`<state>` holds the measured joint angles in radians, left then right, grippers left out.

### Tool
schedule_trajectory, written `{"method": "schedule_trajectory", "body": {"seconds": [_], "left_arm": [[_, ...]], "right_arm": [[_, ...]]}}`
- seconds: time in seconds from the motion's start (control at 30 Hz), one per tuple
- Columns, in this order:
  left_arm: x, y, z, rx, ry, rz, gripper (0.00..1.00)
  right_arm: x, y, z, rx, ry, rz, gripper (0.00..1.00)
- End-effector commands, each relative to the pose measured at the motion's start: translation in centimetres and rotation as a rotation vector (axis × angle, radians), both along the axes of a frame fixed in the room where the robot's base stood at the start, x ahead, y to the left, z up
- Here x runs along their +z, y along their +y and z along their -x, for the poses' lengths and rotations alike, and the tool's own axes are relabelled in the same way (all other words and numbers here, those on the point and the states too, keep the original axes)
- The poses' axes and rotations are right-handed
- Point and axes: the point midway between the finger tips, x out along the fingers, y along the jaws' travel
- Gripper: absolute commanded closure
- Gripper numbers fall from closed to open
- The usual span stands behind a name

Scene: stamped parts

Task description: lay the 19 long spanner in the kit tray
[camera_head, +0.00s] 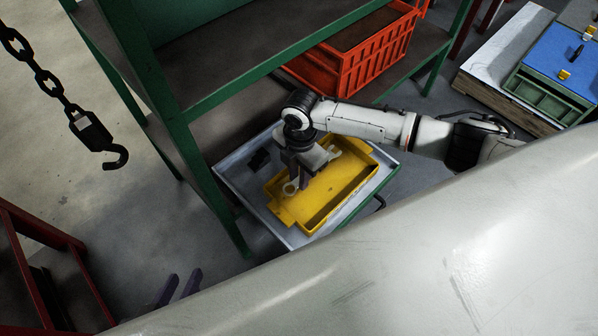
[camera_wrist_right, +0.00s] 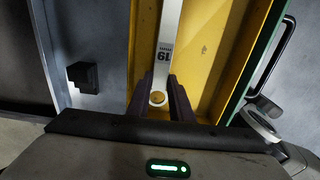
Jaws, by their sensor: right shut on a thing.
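The long spanner (camera_wrist_right: 168,35) is pale metal, and its shaft bears a stamped 19, upside down in the right wrist view. My right gripper (camera_wrist_right: 161,98) is shut on it near one end, where a round hole shows yellow. In the head view, my right gripper (camera_head: 298,184) is over the yellow kit tray (camera_head: 312,222). One ring end of the spanner (camera_head: 289,188) shows beside the fingers, with the middle hidden by the gripper. I cannot tell whether the spanner touches the tray floor. My left gripper (camera_head: 179,286) is low at the left, fingers apart and empty.
The yellow tray stands on a grey cart top (camera_head: 235,178) with a small black block (camera_wrist_right: 83,77). A green shelf frame (camera_head: 190,150) rises close by. A red crate (camera_head: 365,55) is behind. A chain hook (camera_head: 95,135) hangs at left.

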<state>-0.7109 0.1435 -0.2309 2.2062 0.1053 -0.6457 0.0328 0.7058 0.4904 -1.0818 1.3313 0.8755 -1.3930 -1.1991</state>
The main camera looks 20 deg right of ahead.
Motion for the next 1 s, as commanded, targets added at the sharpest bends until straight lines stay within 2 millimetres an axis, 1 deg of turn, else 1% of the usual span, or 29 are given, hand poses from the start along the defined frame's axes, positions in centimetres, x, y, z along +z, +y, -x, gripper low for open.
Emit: {"method": "schedule_trajectory", "body": {"seconds": [0.1,0.47,0.5,0.57,0.6,0.63,0.87,0.97,1.0], "left_arm": [[-0.27,-0.16,-0.08,-0.007,0.008,-0.001,0.69],[-0.3,-0.26,-0.1,-0.01,0.012,0.0,0.69],[-0.3,-0.26,-0.1,-0.01,0.012,0.0,0.69],[-0.3,-0.26,-0.1,-0.01,0.012,0.0,0.69],[-0.31,-0.28,-0.1,-0.01,0.012,0.0,0.69],[-0.31,-0.28,-0.1,-0.01,0.012,0.0,0.69],[-0.31,-0.27,-0.1,-0.009,0.012,0.0,0.69],[-0.03,-0.23,-0.15,-0.008,0.009,0.0,0.69],[0.23,-0.19,-0.23,-0.007,0.005,0.0,0.69]], "right_arm": [[-0.57,0.01,-0.04,0.0,0.0,0.0,1.0],[-0.71,0.01,-0.04,0.0,-0.001,0.0,1.0],[-0.71,0.01,-0.04,0.0,-0.001,0.0,0.77],[-0.71,0.01,-0.04,0.0,-0.001,0.0,0.67],[-0.71,0.0,-0.04,-0.001,-0.001,0.0,0.6],[-0.71,0.0,-0.04,-0.001,-0.001,0.0,0.59],[-0.73,-0.01,0.0,-0.001,0.0,0.0,0.59],[-0.25,-0.03,-0.03,-0.001,-0.001,0.0,0.59],[0.19,-0.03,-0.07,-0.001,-0.002,-0.001,0.59]]}}
